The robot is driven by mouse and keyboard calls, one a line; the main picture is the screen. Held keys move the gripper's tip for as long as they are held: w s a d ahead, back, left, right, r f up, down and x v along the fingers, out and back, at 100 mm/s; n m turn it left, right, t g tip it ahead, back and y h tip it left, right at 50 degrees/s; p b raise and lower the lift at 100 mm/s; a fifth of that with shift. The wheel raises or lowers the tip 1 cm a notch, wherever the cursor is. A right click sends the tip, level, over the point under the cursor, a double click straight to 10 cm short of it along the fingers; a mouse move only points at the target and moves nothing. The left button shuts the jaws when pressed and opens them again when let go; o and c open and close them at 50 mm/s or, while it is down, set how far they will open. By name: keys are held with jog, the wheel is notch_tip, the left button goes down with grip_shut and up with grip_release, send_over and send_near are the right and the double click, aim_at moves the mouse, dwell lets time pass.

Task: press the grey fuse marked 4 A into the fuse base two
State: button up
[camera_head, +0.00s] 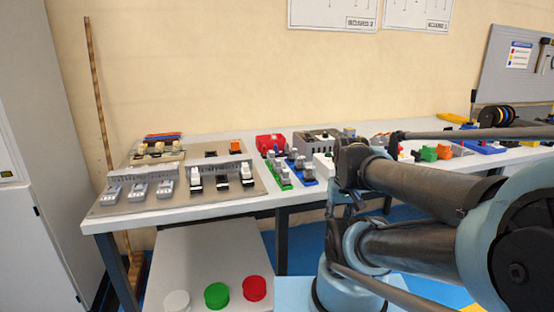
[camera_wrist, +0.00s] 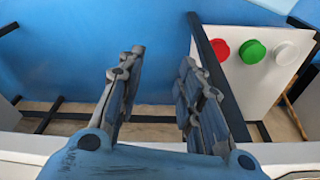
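A grey mounting board (camera_head: 135,208) lies on the left end of the workbench. Several black sockets stand in a row on it, one with a tall white block (camera_head: 195,174) and another black one (camera_head: 221,182) beside it. Three grey blocks (camera_head: 138,191) sit at the board's left front. Small grey-white pieces stand in a green holder (camera_head: 279,177) and a blue holder (camera_head: 304,172) right of the board. No marking is readable, so I cannot tell the 4 A fuse or fuse base two. My gripper (camera_wrist: 161,58) is open and empty, over the blue floor away from these parts.
A red box (camera_head: 270,142) and a grey box (camera_head: 317,139) stand behind the holders. My arm hides part of the bench's middle.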

jog(key=shift+o, duration=0.6)
jog(key=o, duration=0.5)
jog(key=shift+s+r, duration=0.25)
jog(key=shift+o, duration=1.1)
jog(key=w+a+r+m, duration=0.2)
jog(key=w+r+m, duration=0.1)
jog(key=w+r, duration=0.4)
notch_tip(320, 180, up, 3)
jog(key=shift+f+m+g, duration=0.15)
jog(key=shift+m+g, duration=0.15)
jog(key=w+a+r+m, duration=0.1)
jog(key=w+r, duration=0.1)
jog(key=w, duration=0.1)
jog(key=w+a+r+m, duration=0.1)
jog(key=w+a+r, duration=0.1)
jog(key=w+r, duration=0.1)
jog(key=w+a+r+m, duration=0.2)
jog(key=w+r, duration=0.1)
jog(key=shift+r+g, duration=0.15)
jog(key=shift+g, duration=0.15)
jog(key=w+a+r+m, duration=0.4)
jog(key=w+a+r, duration=0.25)
jog(key=w, duration=0.25)
jog(key=r+m+g, duration=0.1)
jog(key=m, duration=0.2)
send_over(271, 151)
notch_tip(271, 151, down, 16)
jog(key=shift+w+f, duration=0.15)
jog(key=shift+f, duration=0.1)
